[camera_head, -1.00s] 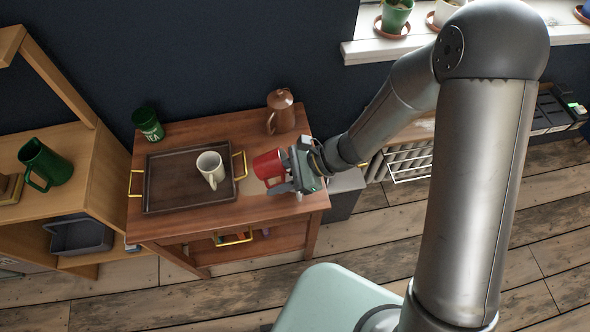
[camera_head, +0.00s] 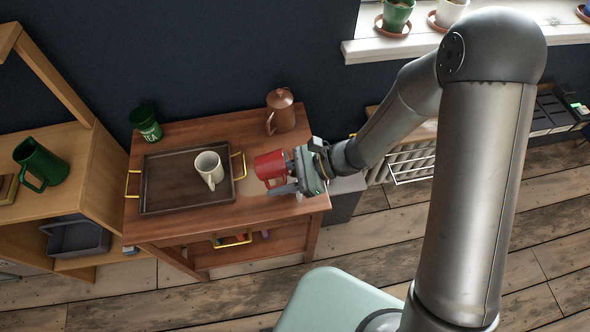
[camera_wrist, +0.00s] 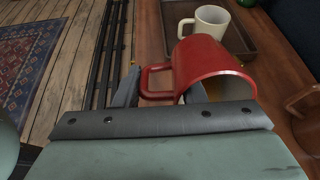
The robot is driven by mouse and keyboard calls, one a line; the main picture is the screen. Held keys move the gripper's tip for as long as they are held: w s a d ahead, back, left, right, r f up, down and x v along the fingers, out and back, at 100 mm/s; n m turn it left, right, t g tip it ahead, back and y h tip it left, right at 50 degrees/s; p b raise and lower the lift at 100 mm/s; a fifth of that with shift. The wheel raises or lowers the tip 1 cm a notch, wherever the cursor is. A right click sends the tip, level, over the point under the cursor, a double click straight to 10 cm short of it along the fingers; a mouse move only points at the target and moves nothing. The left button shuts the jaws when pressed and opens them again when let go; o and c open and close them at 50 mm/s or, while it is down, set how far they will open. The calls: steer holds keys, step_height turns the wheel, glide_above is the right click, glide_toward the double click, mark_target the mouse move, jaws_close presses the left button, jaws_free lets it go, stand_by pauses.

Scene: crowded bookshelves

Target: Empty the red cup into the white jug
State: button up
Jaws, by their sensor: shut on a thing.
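The red cup (camera_head: 270,165) is in my gripper (camera_head: 284,174), at the right part of the wooden table, to the right of the tray. In the wrist view the red cup (camera_wrist: 208,68) sits between the finger parts, its handle to the left and its rim toward the camera.
The dark tray (camera_head: 160,202) has brass handles. A copper pot (camera_head: 281,112) stands at the table's back right, a green tin (camera_head: 147,127) at the back left. A green pitcher (camera_head: 41,162) is on the left shelf. The tray's left part is clear.

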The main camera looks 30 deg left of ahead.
steer(key=shift+w+d+r+g+y+b, duration=0.2)
steer(key=shift+d+g+y+b, duration=0.1)
steer(key=shift+g+y+b, duration=0.15)
steer(key=shift+w+d+r+g+y+b, duration=0.1)
steer(key=shift+d+r+g+y+b, duration=0.1)
steer(key=shift+g+y+b, duration=0.3)
steer(key=shift+w+d+r+g+y+b, duration=0.15)
steer(key=shift+g+y+b, duration=0.1)
steer(key=shift+y+b, duration=0.35)
steer(key=shift+a+y+b, duration=0.1)
steer(key=shift+y+b, duration=0.15)
steer(key=shift+b, duration=0.1)
